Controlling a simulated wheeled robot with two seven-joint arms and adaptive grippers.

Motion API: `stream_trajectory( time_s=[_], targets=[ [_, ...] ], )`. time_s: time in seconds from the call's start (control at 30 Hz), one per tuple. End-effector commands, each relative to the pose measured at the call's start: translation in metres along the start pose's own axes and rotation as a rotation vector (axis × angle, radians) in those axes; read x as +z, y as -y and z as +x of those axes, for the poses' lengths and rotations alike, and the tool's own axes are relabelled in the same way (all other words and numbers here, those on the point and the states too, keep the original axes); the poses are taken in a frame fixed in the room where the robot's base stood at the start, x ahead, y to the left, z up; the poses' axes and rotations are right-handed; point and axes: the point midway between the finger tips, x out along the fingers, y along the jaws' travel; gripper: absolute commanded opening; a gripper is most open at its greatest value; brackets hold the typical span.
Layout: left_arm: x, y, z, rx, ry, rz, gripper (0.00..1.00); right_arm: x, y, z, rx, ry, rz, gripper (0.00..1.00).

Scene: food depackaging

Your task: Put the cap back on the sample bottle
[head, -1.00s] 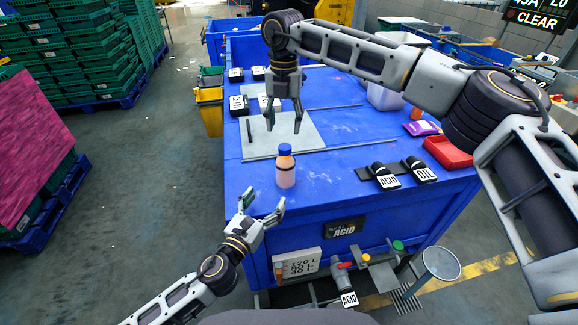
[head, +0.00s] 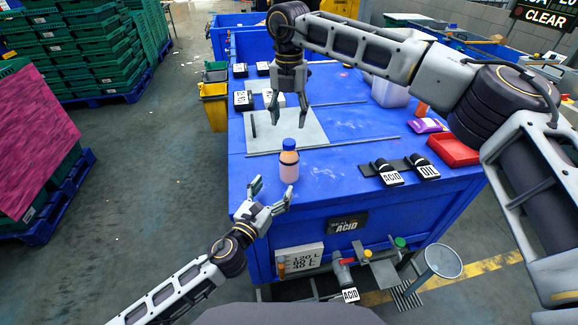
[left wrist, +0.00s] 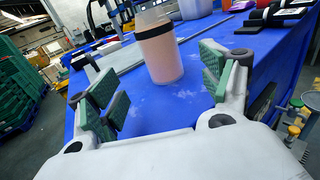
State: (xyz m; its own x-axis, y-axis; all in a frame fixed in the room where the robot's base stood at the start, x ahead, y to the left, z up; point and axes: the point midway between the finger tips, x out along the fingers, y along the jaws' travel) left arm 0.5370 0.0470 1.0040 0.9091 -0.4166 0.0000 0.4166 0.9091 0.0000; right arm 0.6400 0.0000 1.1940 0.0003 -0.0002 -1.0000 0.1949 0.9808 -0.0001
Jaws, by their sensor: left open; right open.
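The sample bottle (head: 289,167) stands upright on the blue table near its front edge. My left gripper (head: 272,192) is open and empty, low at the table's front edge, just in front of the bottle. My right gripper (head: 288,122) is open, pointing down above and behind the bottle, apart from the cap.
A grey plate (head: 310,130) lies behind the bottle. Black ACID and OIL blocks (head: 389,174), a red tray (head: 452,150) and a purple packet (head: 427,125) are to the right. The blue tabletop (head: 335,178) right of the bottle is clear.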

Motion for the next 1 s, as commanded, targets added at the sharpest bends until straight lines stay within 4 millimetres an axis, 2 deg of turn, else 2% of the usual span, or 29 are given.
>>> stream_trajectory(
  time_s=[1.0],
  targets=[
    [0.001,0.0,0.097,0.0,0.001,0.0,0.8,0.0,0.0,0.0,0.0,0.0,0.0,0.54]
  ],
)
